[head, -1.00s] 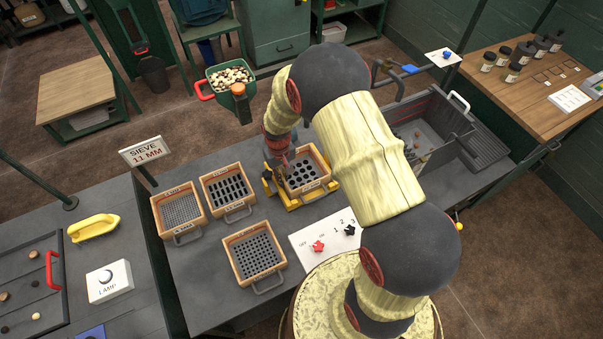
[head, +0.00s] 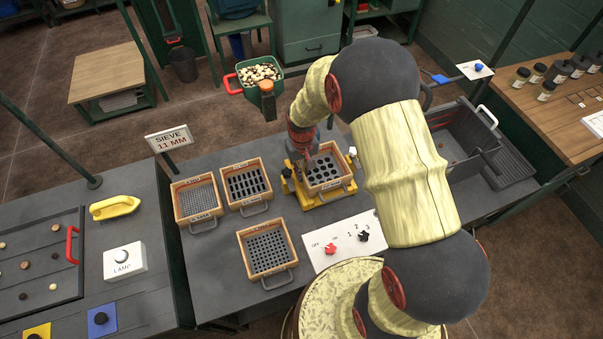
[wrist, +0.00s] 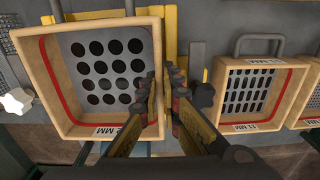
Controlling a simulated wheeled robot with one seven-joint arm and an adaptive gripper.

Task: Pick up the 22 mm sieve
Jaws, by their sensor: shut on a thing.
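The 22 mm sieve (head: 326,184) is a wooden square frame with large round holes. It is in or just over the yellow holder (head: 308,202) on the grey bench; any gap beneath is hard to tell. In the wrist view the sieve (wrist: 97,128) fills the left side, a red line running round its inside and its label partly hidden by a finger. My gripper (head: 306,160) is at the sieve's left wall in the head view. In the wrist view my gripper (wrist: 166,85) has its fingers either side of that wall, shut on it.
Sieves with smaller openings stand left on the bench: a slotted one (head: 247,202), a fine one (head: 197,217) and a round-holed one (head: 267,275). A sign (head: 169,140) reads SIEVE 11 MM. A switch panel (head: 346,240) is in front; a grey bin (head: 450,160) is right.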

